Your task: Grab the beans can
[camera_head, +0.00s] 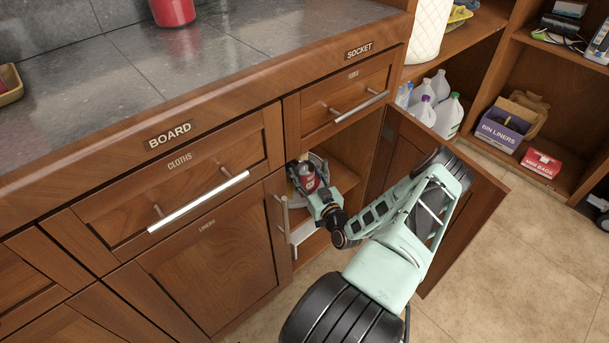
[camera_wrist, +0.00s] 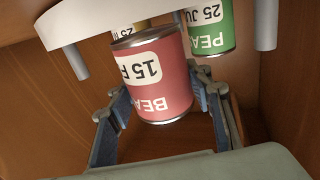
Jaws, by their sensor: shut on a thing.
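The beans can (camera_wrist: 160,85) is red with a white date label and a metal top rim; its visible lettering reads "BEA". It also shows in the head view (camera_head: 306,175) inside the open lower cabinet. My gripper (camera_head: 312,188) reaches into the cabinet from the front. In the wrist view, its dark fingers stand on both sides of the can and are shut on it. Part of a yellow can (camera_wrist: 122,31) shows behind to the left. The can's underside contact is unclear.
The open cabinet door (camera_head: 470,205) is right of my arm, and another door (camera_head: 207,262) is left. A drawer (camera_head: 340,100) is above. Jugs (camera_head: 440,105) stand on the right-hand shelving.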

